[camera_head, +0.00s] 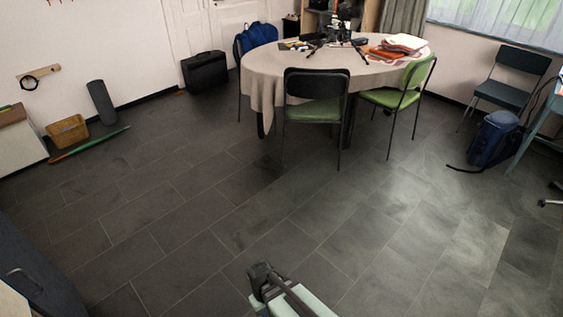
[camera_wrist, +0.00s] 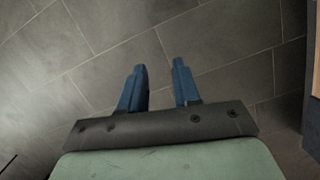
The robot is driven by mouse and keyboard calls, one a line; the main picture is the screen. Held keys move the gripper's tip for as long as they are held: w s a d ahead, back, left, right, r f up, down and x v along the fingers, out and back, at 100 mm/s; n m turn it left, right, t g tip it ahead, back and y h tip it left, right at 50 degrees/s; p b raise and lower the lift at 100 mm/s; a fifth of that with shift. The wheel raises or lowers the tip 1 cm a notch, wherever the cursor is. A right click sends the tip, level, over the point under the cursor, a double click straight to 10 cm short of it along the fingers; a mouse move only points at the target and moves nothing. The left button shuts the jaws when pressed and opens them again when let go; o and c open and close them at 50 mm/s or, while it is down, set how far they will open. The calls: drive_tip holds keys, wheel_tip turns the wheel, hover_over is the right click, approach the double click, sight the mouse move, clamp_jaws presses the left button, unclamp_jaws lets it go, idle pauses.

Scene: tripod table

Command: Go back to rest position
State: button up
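My gripper (camera_wrist: 160,75) shows in the wrist view with two blue fingers pointing away over bare grey floor tiles. The fingers stand apart with a clear gap between them, and nothing is between them. In the head view my arm (camera_head: 285,295) shows at the bottom centre, low in front of me; the fingers are not clear there. The round table (camera_head: 262,72) with a beige cloth stands far off at the back, well away from my gripper. A tripod (camera_head: 340,35) with dark legs stands on it.
Green-seated chairs (camera_head: 316,112) stand around the table. A blue backpack (camera_head: 495,138) sits on the floor at right. A dark cabinet (camera_head: 35,262) is at lower left. A basket (camera_head: 68,131) and a black case (camera_head: 205,72) stand along the walls. The tiled floor (camera_head: 210,215) between is clear.

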drive_tip(key=s+d+f+m+g, duration=0.2)
drive_tip(key=s+d+f+m, duration=0.1)
drive_tip(key=s+d, duration=0.4)
drive_tip(key=s+d+f+m+g+y, duration=0.1)
drive_tip(key=s+d+f, duration=0.4)
drive_tip(key=d, duration=0.9)
drive_tip(key=shift+s+d+f+m+g, duration=0.2)
drive_tip(key=shift+s+m+g, duration=0.5)
drive_tip(key=shift+s+m, duration=0.5)
